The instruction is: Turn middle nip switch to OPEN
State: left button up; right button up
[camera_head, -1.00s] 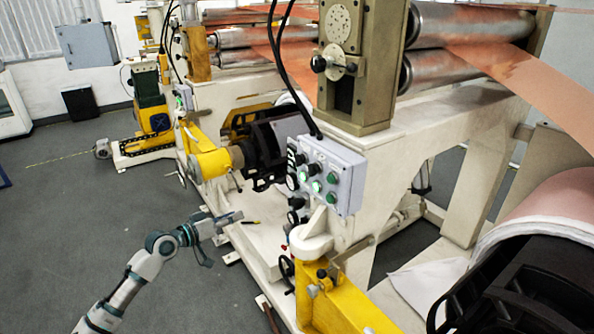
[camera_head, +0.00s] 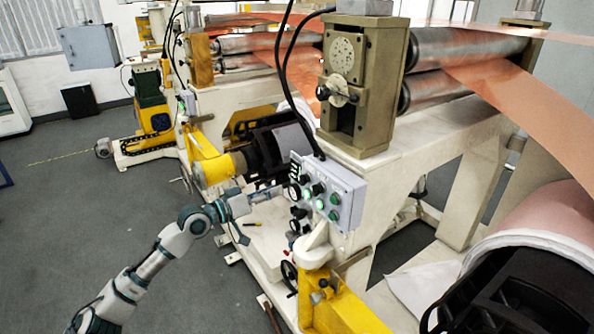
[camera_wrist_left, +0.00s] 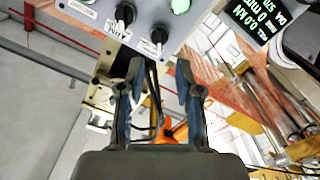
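My left gripper (camera_head: 277,189) is close to the left part of this face. In the left wrist view, my left gripper (camera_wrist_left: 159,72) is open, with nothing between its fingers. Two black knob switches with white labels show ahead of it: one at upper left (camera_wrist_left: 124,15) and one just beyond the fingertips (camera_wrist_left: 159,36). The labels are too small to tell which is the middle nip switch. My right gripper is out of view.
A yellow bracket (camera_head: 340,308) and a handwheel (camera_head: 289,274) are below the box. Black cables (camera_head: 282,75) hang above it. Rollers with copper foil (camera_head: 470,65) run at upper right. The grey floor (camera_head: 60,220) is clear at left.

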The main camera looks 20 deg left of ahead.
aim_at(303, 180)
pick_arm(q)
jog(key=p+x, duration=0.2)
jog(key=x, duration=0.7)
jog(key=shift+p, duration=0.35)
jog(key=shift+s, duration=0.1)
grip_shut()
